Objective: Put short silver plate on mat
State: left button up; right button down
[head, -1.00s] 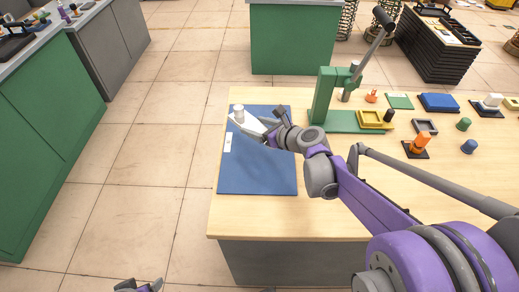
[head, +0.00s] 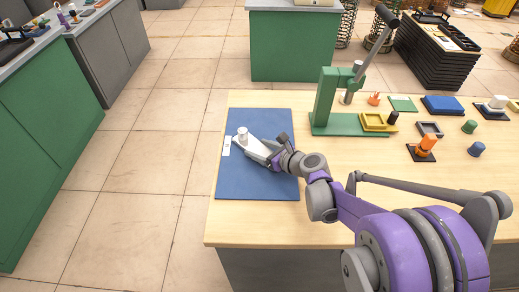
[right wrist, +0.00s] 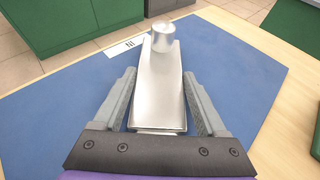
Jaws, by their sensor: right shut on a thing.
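The short silver plate (head: 255,149) is a narrow metal strip with a round upright knob at its far end. It also fills the middle of the right wrist view (right wrist: 158,95). My right gripper (head: 273,156) is shut on the plate's near end, with one grey finger along each side in the wrist view (right wrist: 158,112). The plate is over the blue mat (head: 255,184), within its outline in the head view. I cannot tell whether its underside touches the mat. My left gripper is out of view.
A white label (head: 226,146) lies at the mat's left edge. A green lever press (head: 327,97) stands behind the mat to the right. Several coloured jigs, including an orange one (head: 427,144), cover the table's right side. The mat's front part is clear.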

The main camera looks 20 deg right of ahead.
jog(key=shift+f, duration=0.1)
grip_release()
jog(key=shift+s+r, duration=0.15)
jog(key=shift+r, duration=0.15)
jog(key=p+v, duration=0.2)
jog(key=v, duration=0.9)
jog(key=shift+s+d, duration=0.15)
jog(key=shift+s, duration=0.25)
